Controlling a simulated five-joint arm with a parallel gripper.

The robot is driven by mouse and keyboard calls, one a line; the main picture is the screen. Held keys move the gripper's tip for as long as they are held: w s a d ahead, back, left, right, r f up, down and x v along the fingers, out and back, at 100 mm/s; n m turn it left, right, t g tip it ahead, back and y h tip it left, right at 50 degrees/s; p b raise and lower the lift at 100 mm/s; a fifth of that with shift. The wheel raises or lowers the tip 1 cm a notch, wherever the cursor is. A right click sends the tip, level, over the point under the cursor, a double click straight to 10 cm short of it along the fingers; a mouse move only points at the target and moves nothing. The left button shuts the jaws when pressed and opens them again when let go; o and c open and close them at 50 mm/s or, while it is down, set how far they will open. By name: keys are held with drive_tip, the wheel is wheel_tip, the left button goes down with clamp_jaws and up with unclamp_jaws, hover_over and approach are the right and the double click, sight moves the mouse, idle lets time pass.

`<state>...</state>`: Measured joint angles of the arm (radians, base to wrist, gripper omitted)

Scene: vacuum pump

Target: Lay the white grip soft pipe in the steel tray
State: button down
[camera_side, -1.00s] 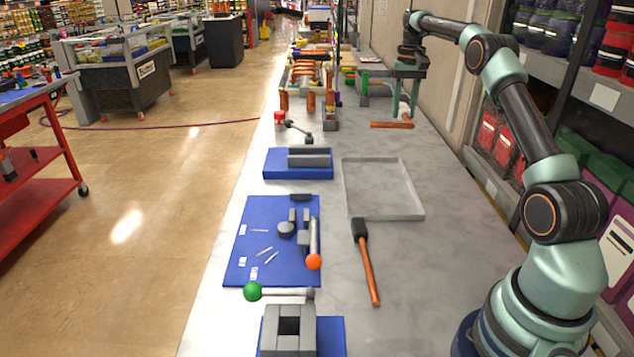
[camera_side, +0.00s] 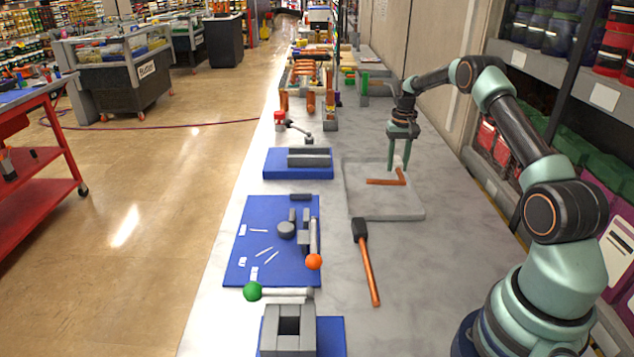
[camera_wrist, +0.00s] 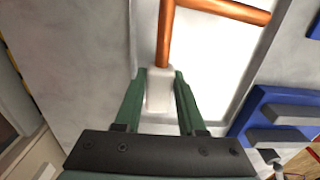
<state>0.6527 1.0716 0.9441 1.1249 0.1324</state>
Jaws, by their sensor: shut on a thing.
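The soft pipe is an orange-brown, L-shaped tube (camera_side: 384,182) with a white grip (camera_wrist: 159,92) at one end. My gripper (camera_side: 398,168) reaches down over the far part of the steel tray (camera_side: 412,213). Its green fingers (camera_wrist: 159,98) are shut on the white grip in the wrist view. The pipe appears over the tray floor, its long leg pointing left in the side view. I cannot tell whether it touches the floor. The white grip is mostly hidden by the fingers in the side view.
A black-headed hammer (camera_side: 366,262) lies just in front of the tray. Left are a blue mat (camera_side: 245,268) with small parts and a blue base with grey blocks (camera_side: 298,163). Racks with pipes (camera_side: 306,85) stand farther back. Bare counter lies right of the tray.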

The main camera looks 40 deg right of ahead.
sight(396, 173)
drive_tip(key=shift+f, duration=1.75)
drive_tip(key=shift+f, duration=0.1)
drive_tip(key=c, duration=0.5)
unclamp_jaws()
